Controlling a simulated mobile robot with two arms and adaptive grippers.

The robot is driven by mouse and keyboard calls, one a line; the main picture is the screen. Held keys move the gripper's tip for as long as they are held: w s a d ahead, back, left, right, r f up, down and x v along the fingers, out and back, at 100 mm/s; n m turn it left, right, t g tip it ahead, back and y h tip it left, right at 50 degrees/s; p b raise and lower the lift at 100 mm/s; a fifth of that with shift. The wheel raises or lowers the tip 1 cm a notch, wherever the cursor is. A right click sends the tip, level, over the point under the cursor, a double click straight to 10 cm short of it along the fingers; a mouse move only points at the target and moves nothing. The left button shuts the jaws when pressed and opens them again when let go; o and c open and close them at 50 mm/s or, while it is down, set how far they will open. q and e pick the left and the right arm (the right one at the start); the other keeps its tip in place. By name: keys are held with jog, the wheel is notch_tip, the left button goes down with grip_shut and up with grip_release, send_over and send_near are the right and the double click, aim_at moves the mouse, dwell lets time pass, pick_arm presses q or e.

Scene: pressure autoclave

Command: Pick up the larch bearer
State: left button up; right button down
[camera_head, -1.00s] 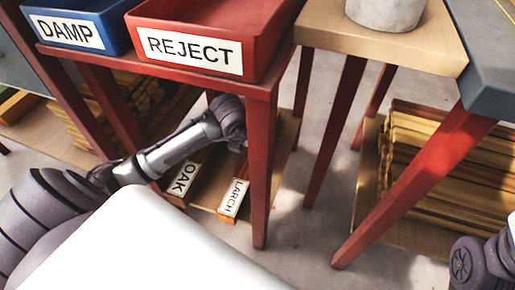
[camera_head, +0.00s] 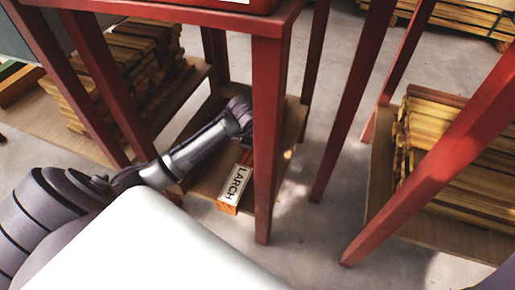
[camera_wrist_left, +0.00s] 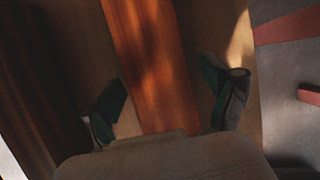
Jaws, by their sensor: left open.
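The larch bearer (camera_head: 232,190) is an orange-brown wooden bar with a white LARCH label. It lies on the low wooden shelf under the red table, its labelled end towards me; its far part is hidden behind my arm and a red leg. In the left wrist view the bearer (camera_wrist_left: 150,60) runs up the middle as a reddish bar. My left gripper (camera_wrist_left: 165,85) is open, with one dark green-padded finger on each side of the bearer and visible gaps. In the head view this gripper is mostly hidden behind the red leg. My right gripper is out of view.
A red table leg (camera_head: 266,150) stands close to the right of my left arm. The low shelf (camera_head: 205,185) carries the bearer. Stacked timber lies at left (camera_head: 130,65) and at right (camera_head: 440,140). Bare floor (camera_head: 330,215) shows between the tables.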

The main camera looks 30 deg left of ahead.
pick_arm(q)
grip_shut()
jog(key=shift+w, duration=0.1)
dwell(0.4)
jog(key=shift+r, duration=0.15)
